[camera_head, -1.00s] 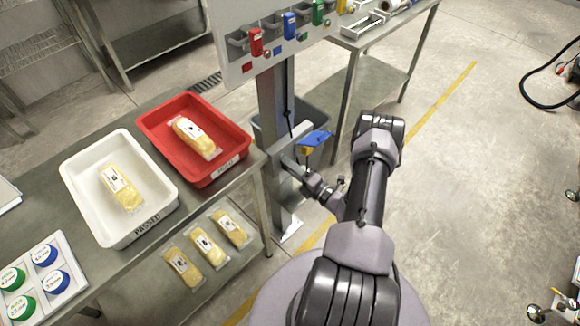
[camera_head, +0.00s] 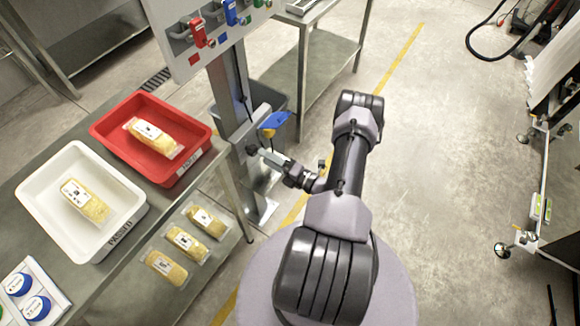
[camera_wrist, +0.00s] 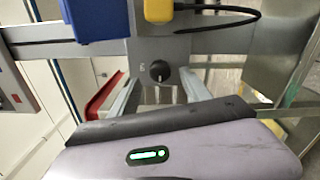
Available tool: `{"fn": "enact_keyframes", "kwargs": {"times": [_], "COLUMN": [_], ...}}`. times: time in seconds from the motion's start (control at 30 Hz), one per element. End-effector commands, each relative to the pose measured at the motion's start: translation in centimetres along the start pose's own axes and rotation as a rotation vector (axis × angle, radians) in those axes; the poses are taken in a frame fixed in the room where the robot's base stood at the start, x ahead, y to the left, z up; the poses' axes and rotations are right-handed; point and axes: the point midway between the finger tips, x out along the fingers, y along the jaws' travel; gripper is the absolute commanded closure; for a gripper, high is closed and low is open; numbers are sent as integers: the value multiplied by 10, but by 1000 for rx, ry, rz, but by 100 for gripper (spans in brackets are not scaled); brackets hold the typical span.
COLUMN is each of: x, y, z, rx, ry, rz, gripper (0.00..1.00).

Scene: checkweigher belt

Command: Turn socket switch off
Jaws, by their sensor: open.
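A round black knob (camera_wrist: 160,70) sits on a grey box (camera_wrist: 150,48) in the wrist view, which I take to be the socket switch. A small pale marking shows to its left, too small to read. A light line on the knob is too small to tell its setting. My gripper (camera_wrist: 161,88) is open, with one grey finger on either side of the knob in the picture; I cannot tell whether they touch it. In the head view my gripper (camera_head: 256,152) is at the grey column (camera_head: 228,95), and the knob is hidden there.
A yellow plug (camera_wrist: 158,10) with a black cable sits just above the knob. A blue part (camera_head: 275,120) juts out beside the column. A table with a red tray (camera_head: 195,158) and a white tray (camera_head: 30,190) stands left. Open floor (camera_head: 430,150) lies right.

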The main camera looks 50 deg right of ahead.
Motion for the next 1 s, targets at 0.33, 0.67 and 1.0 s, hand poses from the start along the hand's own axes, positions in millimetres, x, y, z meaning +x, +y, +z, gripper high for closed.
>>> {"fn": "enact_keyframes", "kwargs": {"times": [0.33,0.67,1.0], "x": [-101,-119,-111], "y": [2,0,12], "z": [2,0,3], "rx": [-1,-1,-48], "ry": [-5,1,54], "rz": [0,0,4], "gripper": [44,44,44]}}
